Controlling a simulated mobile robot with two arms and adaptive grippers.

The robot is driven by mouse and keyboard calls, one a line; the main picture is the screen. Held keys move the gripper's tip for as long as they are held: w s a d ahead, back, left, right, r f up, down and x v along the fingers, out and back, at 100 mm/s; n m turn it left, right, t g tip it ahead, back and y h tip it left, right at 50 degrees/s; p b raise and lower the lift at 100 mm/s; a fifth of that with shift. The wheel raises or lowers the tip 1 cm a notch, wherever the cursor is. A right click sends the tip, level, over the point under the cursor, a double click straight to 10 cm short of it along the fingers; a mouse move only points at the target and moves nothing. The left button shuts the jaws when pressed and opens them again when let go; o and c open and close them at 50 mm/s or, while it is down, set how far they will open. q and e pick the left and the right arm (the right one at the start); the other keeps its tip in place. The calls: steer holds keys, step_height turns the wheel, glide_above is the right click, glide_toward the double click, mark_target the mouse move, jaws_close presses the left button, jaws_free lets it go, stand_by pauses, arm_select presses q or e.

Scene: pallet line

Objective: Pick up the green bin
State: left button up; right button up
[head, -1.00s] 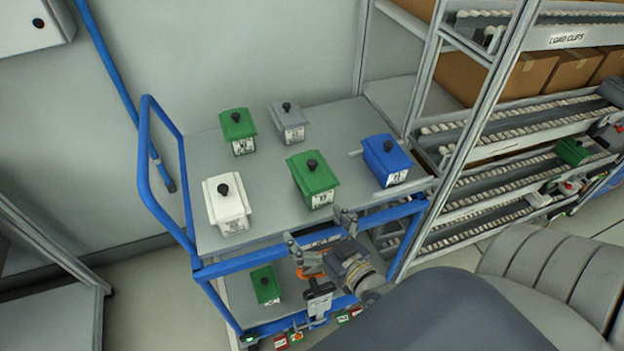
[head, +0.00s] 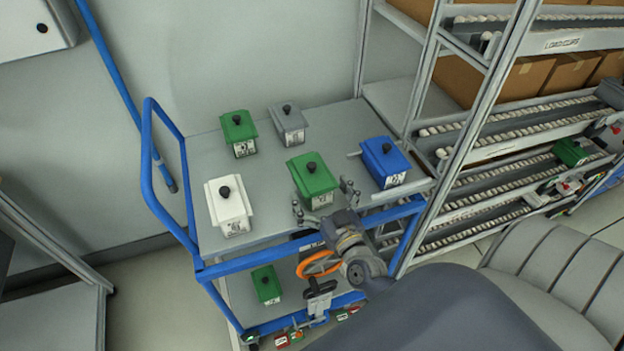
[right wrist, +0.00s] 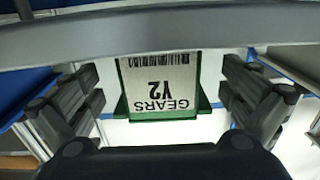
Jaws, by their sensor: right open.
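A green bin (head: 313,175) with a black knob on its lid stands upright at the front middle of the cart top. My right gripper (head: 324,202) is open at its front side, one finger to each side of its label. In the right wrist view the bin's label, reading GEARS Y2 upside down (right wrist: 160,88), sits between the spread fingers, with a gap on both sides. Another green bin (head: 238,127) stands at the back left of the cart top, and a third (head: 266,284) on the lower shelf. My left gripper is not in view.
A roller rack (head: 480,130) stands at the right, holding another green bin (head: 570,152).

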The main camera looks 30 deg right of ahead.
steer(key=shift+w+d, duration=0.15)
steer(key=shift+w, duration=0.6)
steer(key=shift+w+d, duration=0.1)
steer(key=shift+w, duration=0.6)
steer(key=c, duration=1.2)
steer(key=shift+r, duration=0.1)
